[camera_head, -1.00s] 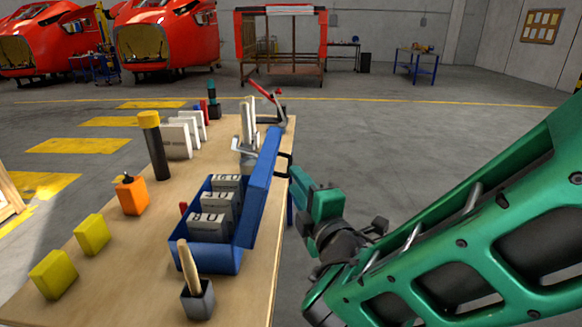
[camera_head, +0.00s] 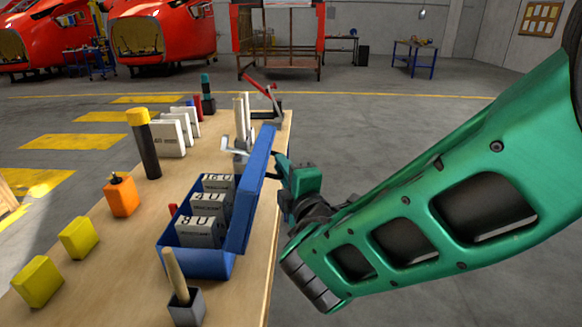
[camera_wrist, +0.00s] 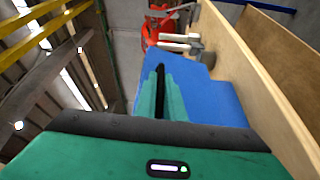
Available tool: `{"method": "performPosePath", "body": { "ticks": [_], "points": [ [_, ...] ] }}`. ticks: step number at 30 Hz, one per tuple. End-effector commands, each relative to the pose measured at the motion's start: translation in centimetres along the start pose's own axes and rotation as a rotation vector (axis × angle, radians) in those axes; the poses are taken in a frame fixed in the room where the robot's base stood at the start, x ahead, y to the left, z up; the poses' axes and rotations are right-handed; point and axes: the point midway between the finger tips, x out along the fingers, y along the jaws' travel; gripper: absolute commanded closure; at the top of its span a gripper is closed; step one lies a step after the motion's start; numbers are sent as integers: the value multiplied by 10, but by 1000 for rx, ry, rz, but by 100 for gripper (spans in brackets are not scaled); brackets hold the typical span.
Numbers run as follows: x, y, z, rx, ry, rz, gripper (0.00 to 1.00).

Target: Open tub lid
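The blue tub (camera_head: 199,262) stands on the wooden table with grey labelled blocks inside. Its blue lid (camera_head: 249,200) is raised, nearly upright, along the tub's right side. The lid also fills the middle of the wrist view as a blue panel (camera_wrist: 212,104). My gripper (camera_head: 280,160) is on the outer, right side of the lid, near its far upper part. I cannot tell whether the fingertips touch the lid.
A grey holder (camera_head: 187,306) with a wooden handle stands in front of the tub. Yellow blocks (camera_head: 79,238), an orange bottle (camera_head: 121,196) and a black cylinder with a yellow cap (camera_head: 146,147) are to the left. Metal clamps (camera_head: 240,130) stand behind the tub. Open floor lies right of the table (camera_head: 262,270).

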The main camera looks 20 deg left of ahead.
Motion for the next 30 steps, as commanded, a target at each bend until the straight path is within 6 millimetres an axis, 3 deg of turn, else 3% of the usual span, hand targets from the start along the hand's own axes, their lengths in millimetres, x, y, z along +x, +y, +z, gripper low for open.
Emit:
{"method": "performPosePath", "body": {
  "ticks": [7, 16, 24, 27, 30],
  "points": [
    [1, 1, -3, 1, 2, 0, 100],
    [9, 17, -26, 3, 3, 0, 100],
    [9, 17, -27, 2, 5, -1, 100],
    [9, 17, -27, 2, 4, -1, 72],
    [9, 17, -26, 1, 3, -1, 72]
  ]
}}
